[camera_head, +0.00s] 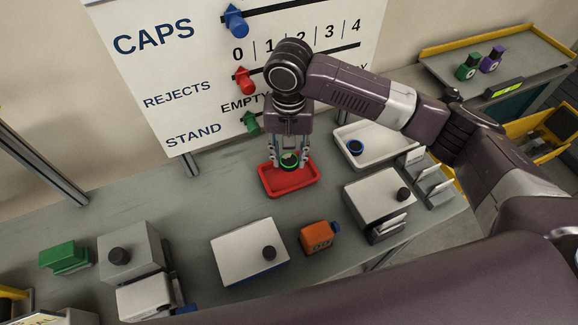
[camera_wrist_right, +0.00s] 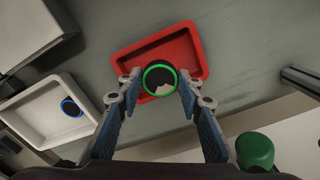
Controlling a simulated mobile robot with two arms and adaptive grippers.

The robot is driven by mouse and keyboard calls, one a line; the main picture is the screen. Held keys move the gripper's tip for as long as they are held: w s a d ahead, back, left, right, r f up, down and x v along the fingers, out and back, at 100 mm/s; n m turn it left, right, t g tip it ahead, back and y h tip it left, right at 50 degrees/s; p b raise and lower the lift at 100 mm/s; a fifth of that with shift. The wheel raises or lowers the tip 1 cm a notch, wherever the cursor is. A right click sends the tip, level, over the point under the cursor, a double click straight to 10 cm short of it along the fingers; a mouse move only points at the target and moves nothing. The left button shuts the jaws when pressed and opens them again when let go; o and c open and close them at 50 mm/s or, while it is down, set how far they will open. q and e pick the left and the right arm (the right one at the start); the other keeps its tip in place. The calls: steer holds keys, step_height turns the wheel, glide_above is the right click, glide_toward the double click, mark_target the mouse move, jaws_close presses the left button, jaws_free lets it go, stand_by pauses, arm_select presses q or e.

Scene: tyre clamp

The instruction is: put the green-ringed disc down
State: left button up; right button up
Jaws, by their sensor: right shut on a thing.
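The green-ringed disc (camera_head: 289,160) is dark with a bright green rim. My right gripper (camera_head: 290,158) is shut on it, and the disc is over the red tray (camera_head: 291,187). In the right wrist view the disc (camera_wrist_right: 160,78) sits between the two fingertips (camera_wrist_right: 156,84), with the red tray (camera_wrist_right: 188,38) around and behind it. I cannot tell whether the disc touches the tray floor. The rest of the tray shows empty. My left gripper is not in view.
A white tray (camera_head: 378,132) with a blue-ringed disc (camera_head: 355,147) stands right of the red tray. A white-topped box (camera_head: 243,255) and an orange block (camera_head: 318,237) stand in front. The sign board (camera_head: 190,75) stands behind. Grey table is clear left of the red tray.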

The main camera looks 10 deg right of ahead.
mark_target(289, 177)
steer(key=shift+f+p, duration=0.35)
steer(key=shift+f, duration=2.5)
steer(key=o, duration=1.1)
steer(key=shift+f, duration=0.15)
step_height(289, 177, up, 12)
steer(key=shift+r+b, duration=0.2)
steer(key=shift+b, duration=1)
